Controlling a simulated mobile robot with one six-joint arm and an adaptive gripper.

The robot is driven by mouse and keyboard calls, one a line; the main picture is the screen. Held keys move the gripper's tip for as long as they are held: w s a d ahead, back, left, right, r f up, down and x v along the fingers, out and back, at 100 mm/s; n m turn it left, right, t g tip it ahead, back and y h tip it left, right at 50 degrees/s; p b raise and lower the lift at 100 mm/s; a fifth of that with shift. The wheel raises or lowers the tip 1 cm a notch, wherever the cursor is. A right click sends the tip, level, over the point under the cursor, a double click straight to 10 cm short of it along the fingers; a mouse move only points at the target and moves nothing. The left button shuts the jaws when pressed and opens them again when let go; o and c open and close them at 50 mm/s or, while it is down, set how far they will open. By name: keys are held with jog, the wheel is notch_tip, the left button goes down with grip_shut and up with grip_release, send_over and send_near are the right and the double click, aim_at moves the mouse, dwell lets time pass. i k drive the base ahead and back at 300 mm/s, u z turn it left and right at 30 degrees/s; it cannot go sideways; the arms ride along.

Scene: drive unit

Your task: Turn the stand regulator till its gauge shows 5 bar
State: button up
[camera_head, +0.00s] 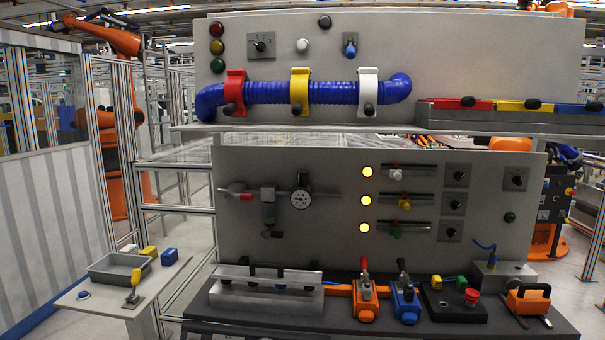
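A round white pressure gauge (301,199) is mounted on the left part of the lower grey panel (330,245). Its needle and numbers are too small to read. To its left, a grey regulator (268,206) sits on the same horizontal pipe, with a body hanging down below it. A red part (237,189) is on the pipe further left. A small dark piece (272,235) is under the regulator. My gripper is not in view, and nothing touches the regulator or gauge.
A dark bench (350,328) with orange and blue lever units, a grey block and a red button stands below the panel. A side table (75,295) with a grey tray is at the left. A blue hose (330,92) runs above. The space before the regulator looks clear.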

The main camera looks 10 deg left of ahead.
aim_at(301, 175)
jog(key=k, duration=0.65)
jog(key=z, duration=0.15)
jog(key=i, duration=1.6)
jog(key=u, duration=0.75)
